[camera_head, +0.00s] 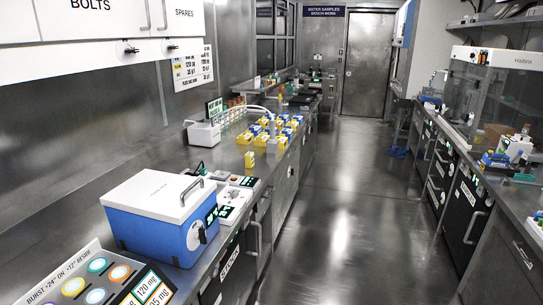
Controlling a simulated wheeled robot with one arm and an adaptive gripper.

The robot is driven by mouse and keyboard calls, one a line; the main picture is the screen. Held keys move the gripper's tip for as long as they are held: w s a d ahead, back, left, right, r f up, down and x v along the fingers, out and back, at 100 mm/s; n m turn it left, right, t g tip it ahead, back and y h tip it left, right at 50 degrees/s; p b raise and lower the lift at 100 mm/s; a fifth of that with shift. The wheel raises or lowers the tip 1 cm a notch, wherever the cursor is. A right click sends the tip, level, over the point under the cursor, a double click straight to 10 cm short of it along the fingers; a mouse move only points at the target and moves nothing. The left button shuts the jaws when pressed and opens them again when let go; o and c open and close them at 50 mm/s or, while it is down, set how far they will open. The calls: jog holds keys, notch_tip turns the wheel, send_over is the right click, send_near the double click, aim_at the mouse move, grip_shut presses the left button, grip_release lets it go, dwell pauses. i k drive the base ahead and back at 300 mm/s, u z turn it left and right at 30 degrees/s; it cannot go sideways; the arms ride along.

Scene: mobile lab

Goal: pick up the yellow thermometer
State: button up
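A small yellow upright item (249,159) stands on the left counter, just beyond the blue and white cooler box. It is too small for me to tell whether it is the thermometer. Several yellow pieces with blue and white parts (267,131) stand grouped further along the same counter, also too small to identify. My gripper is not in view.
The left counter also holds the blue cooler box (160,215), a panel with coloured round spots (97,283), and a white device (203,134). A right counter (500,185) carries a glass-fronted cabinet (487,95). The aisle floor (345,190) between them is clear.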

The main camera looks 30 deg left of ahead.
aim_at(249, 162)
jog(key=i, duration=1.75)
jog(key=u, duration=0.7)
jog(key=i, duration=1.15)
jog(key=u, duration=1.6)
jog(key=i, duration=0.65)
jog(key=u, duration=0.55)
